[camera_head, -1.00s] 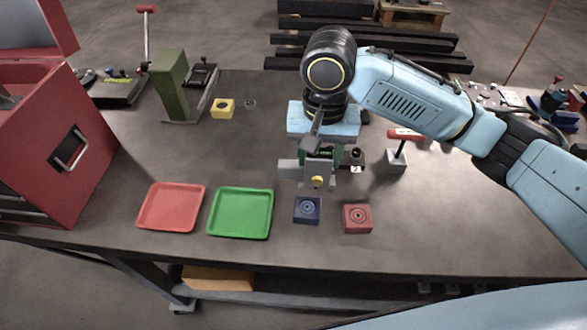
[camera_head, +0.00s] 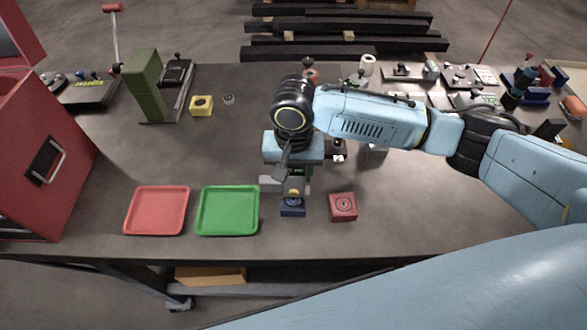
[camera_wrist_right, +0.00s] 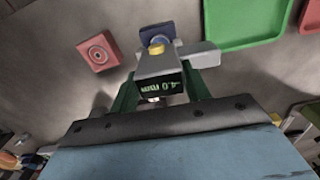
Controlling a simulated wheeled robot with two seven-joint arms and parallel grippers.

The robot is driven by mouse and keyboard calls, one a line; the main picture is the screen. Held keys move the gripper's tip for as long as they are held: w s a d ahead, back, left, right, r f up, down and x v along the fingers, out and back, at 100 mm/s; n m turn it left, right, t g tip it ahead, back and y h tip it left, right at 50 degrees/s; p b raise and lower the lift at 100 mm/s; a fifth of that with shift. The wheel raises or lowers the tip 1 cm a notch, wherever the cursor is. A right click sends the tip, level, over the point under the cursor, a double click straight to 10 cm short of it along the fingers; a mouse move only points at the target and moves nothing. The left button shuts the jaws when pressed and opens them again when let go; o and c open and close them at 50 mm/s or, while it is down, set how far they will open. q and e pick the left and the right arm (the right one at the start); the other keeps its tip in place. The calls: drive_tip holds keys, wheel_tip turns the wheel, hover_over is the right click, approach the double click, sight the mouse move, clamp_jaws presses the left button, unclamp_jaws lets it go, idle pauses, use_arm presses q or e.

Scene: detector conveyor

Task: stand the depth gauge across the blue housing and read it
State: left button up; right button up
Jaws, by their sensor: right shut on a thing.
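My right gripper (camera_head: 299,174) points down, with its green fingers shut on the grey depth gauge (camera_head: 270,184). In the wrist view the gripper (camera_wrist_right: 162,90) holds the gauge (camera_wrist_right: 158,66) by its body. The gauge has a wide crossbar, a yellow knob and a dark display with green characters that look like "-4.0 mm". The blue housing (camera_head: 292,209) stands on the table just below the gauge, partly covered by it. It also shows beyond the gauge in the wrist view (camera_wrist_right: 155,32). I cannot tell whether the crossbar touches it. My left gripper is not in view.
A red housing (camera_head: 343,208) stands close on the right. A green tray (camera_head: 228,232) and a red tray (camera_head: 157,231) lie to the left. A red toolbox (camera_head: 40,170) stands at the left edge. A green stand (camera_head: 145,85) and a yellow block (camera_head: 201,105) are farther back.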

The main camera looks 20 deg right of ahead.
drive_tip(key=shift+f, duration=0.2)
drive_tip(key=shift+f+p, duration=0.3)
drive_tip(key=o, duration=1.3)
drive_tip(key=shift+c, duration=0.2)
drive_tip(key=shift+w+r, duration=0.1)
drive_tip(key=shift+r, duration=0.2)
wheel_tip(320, 180, up, 13)
drive_tip(key=shift+f+b, duration=0.2)
drive_tip(key=shift+b, duration=0.25)
